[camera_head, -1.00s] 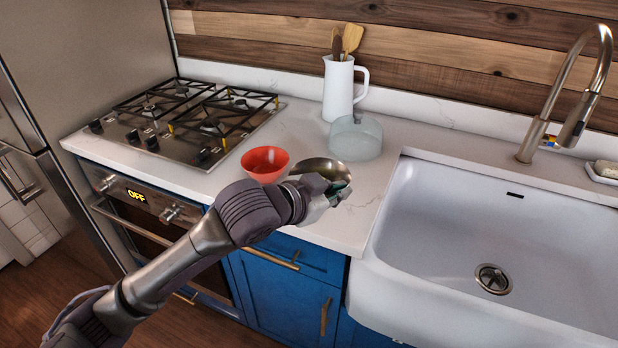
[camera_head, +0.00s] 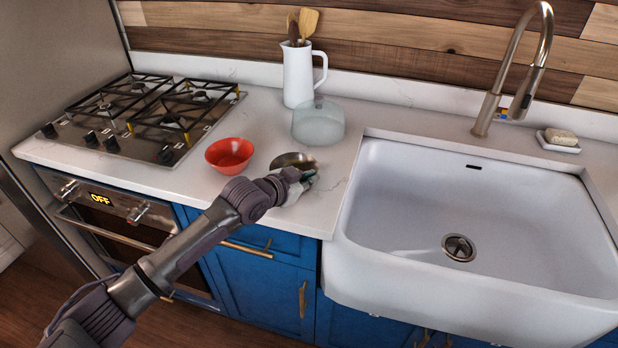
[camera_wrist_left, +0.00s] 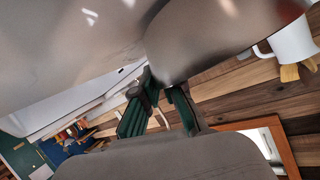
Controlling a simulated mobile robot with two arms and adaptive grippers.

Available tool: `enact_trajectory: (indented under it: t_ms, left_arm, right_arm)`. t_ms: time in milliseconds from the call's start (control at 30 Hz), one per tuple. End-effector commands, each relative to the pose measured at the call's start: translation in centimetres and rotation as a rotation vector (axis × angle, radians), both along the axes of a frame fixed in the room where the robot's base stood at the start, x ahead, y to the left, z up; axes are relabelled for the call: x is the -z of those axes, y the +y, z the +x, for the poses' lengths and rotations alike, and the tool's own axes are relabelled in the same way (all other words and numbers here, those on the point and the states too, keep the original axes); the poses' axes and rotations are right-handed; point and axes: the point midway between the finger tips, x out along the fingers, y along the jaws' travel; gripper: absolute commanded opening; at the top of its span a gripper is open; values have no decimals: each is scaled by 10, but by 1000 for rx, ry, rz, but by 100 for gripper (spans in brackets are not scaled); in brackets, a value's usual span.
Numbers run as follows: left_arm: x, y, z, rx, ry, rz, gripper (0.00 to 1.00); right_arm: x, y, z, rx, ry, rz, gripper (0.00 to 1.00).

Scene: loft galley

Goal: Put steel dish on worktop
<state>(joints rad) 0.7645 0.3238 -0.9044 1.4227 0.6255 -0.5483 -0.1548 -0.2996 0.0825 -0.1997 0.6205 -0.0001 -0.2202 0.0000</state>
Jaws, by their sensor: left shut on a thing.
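The steel dish (camera_head: 290,159) is a shallow, shiny metal bowl over the worktop (camera_head: 335,195), between the red bowl and the sink. My left gripper (camera_head: 306,178) is shut on the dish's near right side; my wrist partly hides the dish. I cannot tell whether its base touches the worktop. In the left wrist view, the gripper fingers (camera_wrist_left: 160,100) are at the dish's edge, and its grey metal surface (camera_wrist_left: 205,40) looms large at the top. My right gripper is in neither view.
A red bowl (camera_head: 229,155) stands left of the dish. A clear glass container (camera_head: 318,122) and a white pitcher (camera_head: 298,78) with utensils stand behind. The gas hob (camera_head: 150,115) is left; the white sink (camera_head: 470,210) is right.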

Motion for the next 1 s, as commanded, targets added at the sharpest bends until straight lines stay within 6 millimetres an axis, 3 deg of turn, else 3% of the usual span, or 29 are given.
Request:
enact_trajectory:
  t_ms: [400,433,567,1000]
  left_arm:
    - [7,0,0,0,-3,-1,0]
    - [7,0,0,0,-2,-1,12]
    - [7,0,0,0,-2,0,32]
    - [2,6,-7,1,-1,-1,32]
  right_arm:
    - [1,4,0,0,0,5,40]
    - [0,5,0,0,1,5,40]
    - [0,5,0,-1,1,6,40]
    - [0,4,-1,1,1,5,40]
